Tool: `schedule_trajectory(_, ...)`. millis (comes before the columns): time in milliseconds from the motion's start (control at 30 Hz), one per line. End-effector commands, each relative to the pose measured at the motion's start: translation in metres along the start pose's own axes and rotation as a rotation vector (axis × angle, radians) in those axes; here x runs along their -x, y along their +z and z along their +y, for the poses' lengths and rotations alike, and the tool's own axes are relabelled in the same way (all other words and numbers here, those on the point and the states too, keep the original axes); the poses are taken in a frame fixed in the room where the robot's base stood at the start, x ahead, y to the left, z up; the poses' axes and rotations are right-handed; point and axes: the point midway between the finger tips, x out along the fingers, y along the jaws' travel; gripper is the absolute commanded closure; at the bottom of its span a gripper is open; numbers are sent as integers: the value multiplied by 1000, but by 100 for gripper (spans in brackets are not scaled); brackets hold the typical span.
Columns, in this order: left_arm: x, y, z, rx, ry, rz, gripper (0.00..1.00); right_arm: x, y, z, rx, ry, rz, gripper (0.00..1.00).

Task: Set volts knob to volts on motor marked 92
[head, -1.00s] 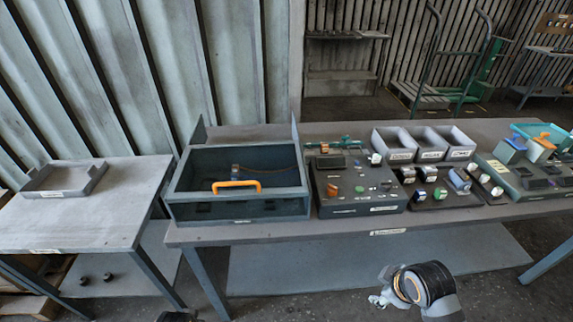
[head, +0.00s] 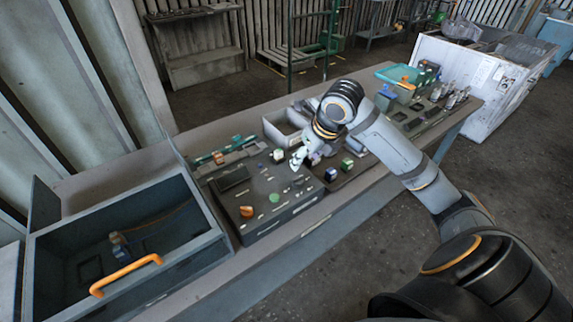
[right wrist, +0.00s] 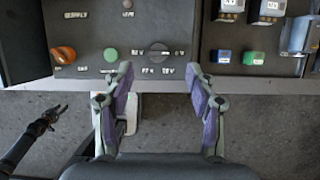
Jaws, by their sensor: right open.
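The control panel (head: 232,192) lies on the bench with an orange knob (right wrist: 62,55), a green button (right wrist: 110,54) and a dark round knob (right wrist: 158,51). White voltage markings surround the dark knob, too small to read surely; its setting is unclear. My right gripper (right wrist: 158,82) is open and empty, its fingertips on either side of and just short of the dark knob in the wrist picture. In the head view my right gripper (head: 298,160) is over the panel's right part. A dark gripper, apparently my left (right wrist: 55,114), shows at the wrist view's left. No motor mark 92 is legible.
A grey open-topped housing (head: 205,240) with an orange handle (head: 126,274) stands left of the panel. Blue (right wrist: 222,57) and green (right wrist: 254,58) blocks and other small parts lie to its right. A grey bin (head: 283,133) stands behind. The floor in front is clear.

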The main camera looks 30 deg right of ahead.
Motion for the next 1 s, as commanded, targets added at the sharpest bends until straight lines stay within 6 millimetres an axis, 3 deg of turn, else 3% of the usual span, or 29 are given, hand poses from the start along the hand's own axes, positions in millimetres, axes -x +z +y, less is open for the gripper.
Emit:
schedule_trajectory(167, 2, 2, 0, 0, 0, -4, 60, -12, 0, 1, -2, 5, 0, 43)
schedule_trajectory(400, 8, 0, 0, 0, 0, -2, 60, -63, 0, 2, -7, 7, 2, 43)
schedule_trajectory(600, 11, -1, -1, 0, 0, -2, 60, -95, 0, 1, -5, 3, -1, 43)
schedule_trajectory(1000, 12, 1, 0, 0, 0, -4, 60, -105, 0, 0, -2, 0, -2, 45)
